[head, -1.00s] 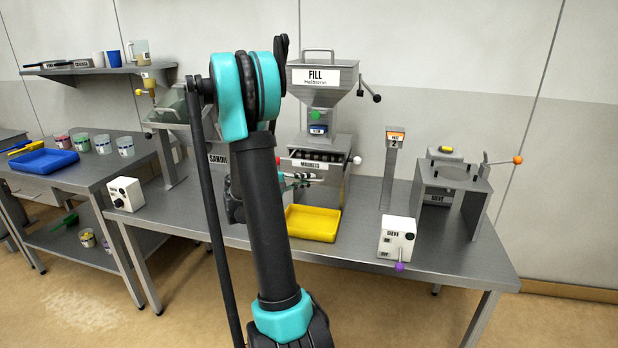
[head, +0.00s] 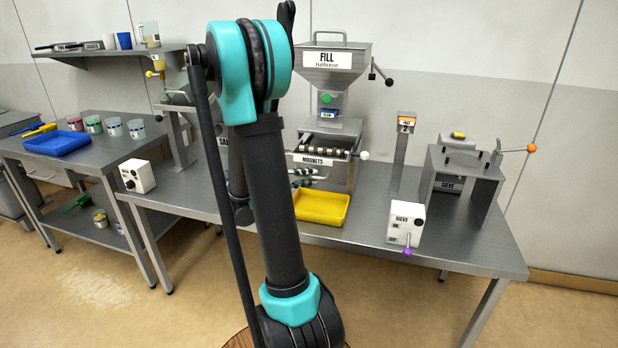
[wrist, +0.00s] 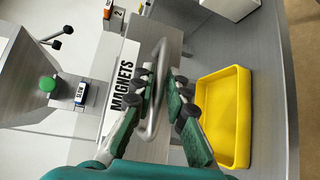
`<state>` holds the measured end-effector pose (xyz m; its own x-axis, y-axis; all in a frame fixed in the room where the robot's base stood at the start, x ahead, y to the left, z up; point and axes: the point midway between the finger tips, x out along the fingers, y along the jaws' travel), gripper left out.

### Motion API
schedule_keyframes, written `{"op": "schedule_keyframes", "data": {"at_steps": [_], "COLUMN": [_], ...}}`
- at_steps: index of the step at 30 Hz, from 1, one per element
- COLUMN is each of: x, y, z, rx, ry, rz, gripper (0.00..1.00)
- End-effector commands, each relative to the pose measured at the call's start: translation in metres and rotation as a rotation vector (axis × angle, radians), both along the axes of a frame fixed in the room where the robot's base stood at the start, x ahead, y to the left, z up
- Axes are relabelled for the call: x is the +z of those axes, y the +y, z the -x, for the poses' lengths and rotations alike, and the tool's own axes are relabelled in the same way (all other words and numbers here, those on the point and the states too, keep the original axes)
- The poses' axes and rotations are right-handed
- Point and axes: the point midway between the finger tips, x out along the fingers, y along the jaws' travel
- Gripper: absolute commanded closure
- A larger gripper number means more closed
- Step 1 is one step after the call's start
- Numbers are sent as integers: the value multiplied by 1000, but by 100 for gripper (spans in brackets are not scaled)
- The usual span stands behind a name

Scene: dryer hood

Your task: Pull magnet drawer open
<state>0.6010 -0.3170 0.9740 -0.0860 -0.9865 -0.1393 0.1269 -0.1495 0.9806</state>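The magnet drawer (head: 322,163) sits under the fill hopper (head: 333,65). It stands partly out, with a row of magnet rods (head: 325,145) showing above its labelled front. In the wrist view, its front bears the MAGNETS label (wrist: 122,84) and a curved metal bar handle (wrist: 156,95). My gripper (wrist: 163,80) is at the handle, with its green fingers apart on either side of the bar. A gap shows between the fingertips; firm contact with the bar cannot be made out. In the head view, my arm hides part of the gripper.
A yellow tray (head: 322,207) lies on the table just below the drawer front, close to my fingers. The sieve control box (head: 405,222) and a sieve stand (head: 462,180) are to the right. A small white box (head: 138,176) stands left of my arm.

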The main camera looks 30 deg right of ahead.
Motion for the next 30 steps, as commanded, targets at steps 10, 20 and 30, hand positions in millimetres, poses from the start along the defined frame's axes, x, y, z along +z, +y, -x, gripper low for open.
{"op": "schedule_keyframes", "data": {"at_steps": [10,20,30], "x": [0,4,13], "y": [0,27,89], "z": [0,-3,-8], "rx": [-1,3,3], "ry": [0,1,1], "rz": [1,2,1], "gripper": [69,69,69]}}
